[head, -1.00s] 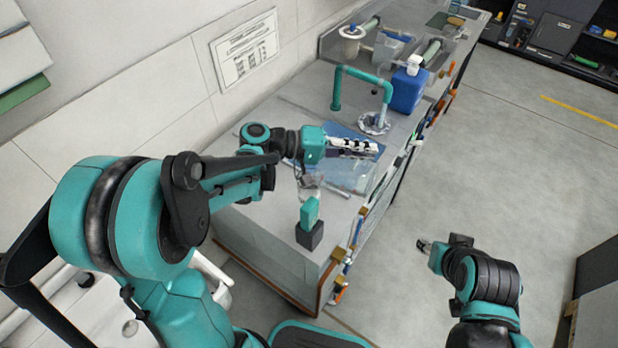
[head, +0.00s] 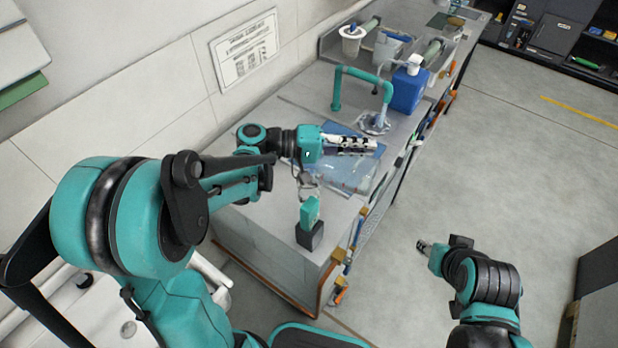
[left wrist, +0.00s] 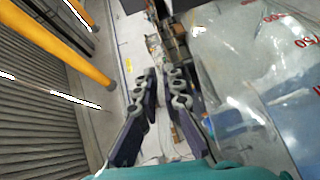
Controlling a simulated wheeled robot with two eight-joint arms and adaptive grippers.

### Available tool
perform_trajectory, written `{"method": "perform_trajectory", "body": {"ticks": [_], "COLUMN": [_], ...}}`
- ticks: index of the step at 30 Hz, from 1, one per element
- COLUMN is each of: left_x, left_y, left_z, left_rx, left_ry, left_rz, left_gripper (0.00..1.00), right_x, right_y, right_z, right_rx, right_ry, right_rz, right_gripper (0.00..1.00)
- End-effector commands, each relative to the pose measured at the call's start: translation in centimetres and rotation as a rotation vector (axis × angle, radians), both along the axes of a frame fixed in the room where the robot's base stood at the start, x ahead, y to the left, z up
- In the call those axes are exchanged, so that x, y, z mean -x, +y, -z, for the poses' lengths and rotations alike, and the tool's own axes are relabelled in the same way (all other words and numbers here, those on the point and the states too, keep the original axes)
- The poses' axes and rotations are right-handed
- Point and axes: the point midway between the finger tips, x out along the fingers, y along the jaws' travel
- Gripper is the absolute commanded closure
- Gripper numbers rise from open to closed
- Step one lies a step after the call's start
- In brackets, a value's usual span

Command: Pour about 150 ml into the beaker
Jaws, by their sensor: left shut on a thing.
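A clear vessel with red volume marks (left wrist: 270,75) fills the right side of the left wrist view, right beside my left gripper's fingers. My left gripper (left wrist: 170,95) is shut on this vessel, though the exact grip spot is unclear. In the head view my left gripper (head: 372,146) lies level above the blue mat on the bench. A faint clear glass outline (head: 308,183) shows below the left wrist; I cannot tell whether it is the beaker. My right gripper (head: 424,246) is low over the floor on the right, too small to tell its state.
The grey bench (head: 270,208) runs along the wall. A teal block on a black base (head: 310,232) stands at its near end. A teal tap (head: 362,76), a blue jug (head: 407,92) and a white-rimmed container (head: 351,40) stand farther back. The floor on the right is open.

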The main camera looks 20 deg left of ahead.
Motion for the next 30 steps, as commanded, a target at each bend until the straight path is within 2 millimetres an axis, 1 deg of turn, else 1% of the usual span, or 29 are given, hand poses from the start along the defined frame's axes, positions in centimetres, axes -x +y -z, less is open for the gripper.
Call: {"method": "perform_trajectory", "body": {"ticks": [8,10,11,12,15,16,18,19,23,26,28,30], "left_x": [-0.1,0.0,0.1,0.2,0.7,0.7,0.6,0.5,0.5,0.6,0.6,0.7], "left_y": [0.4,0.2,-0.3,-1.2,-4.5,-5.1,-5.3,-5.3,-5.4,-5.8,-6.2,-6.8], "left_z": [-0.2,-0.3,-0.2,0.0,1.7,2.1,3.3,3.5,3.8,4.2,4.7,4.7], "left_rx": [0.023,0.015,-0.007,-0.062,-0.197,-0.228,-0.285,-0.292,-0.302,-0.334,-0.373,-0.432], "left_ry": [0.002,0.001,-0.001,-0.006,-0.021,-0.025,-0.029,-0.029,-0.03,-0.033,-0.038,-0.044], "left_rz": [-0.001,0.0,0.003,0.005,0.01,0.01,0.003,0.001,0.0,0.003,0.003,0.005], "left_gripper": [1.0,1.0,1.0,1.0,1.0,1.0,1.0,1.0,1.0,1.0,1.0,1.0], "right_x": [0.0,0.0,0.0,0.0,0.0,0.0,0.0,0.0,0.0,0.0,0.0,0.0], "right_y": [0.0,0.0,0.0,0.0,0.0,0.0,0.0,0.0,0.0,0.0,0.0,0.0], "right_z": [0.3,0.1,-0.4,-1.3,-2.6,-2.8,-2.7,-2.6,-2.5,-2.6,-2.9,-3.8], "right_rx": [0.0,0.0,0.0,0.0,0.0,0.0,0.0,0.0,0.0,0.0,0.0,0.0], "right_ry": [0.0,0.0,0.0,0.0,0.0,0.0,0.0,0.0,0.0,0.0,0.0,0.0], "right_rz": [0.0,0.0,0.0,0.0,0.0,0.0,0.0,0.0,0.0,0.0,0.0,0.0], "right_gripper": [0.6,0.6,0.6,0.6,0.6,0.6,0.6,0.6,0.6,0.6,0.6,0.6]}}
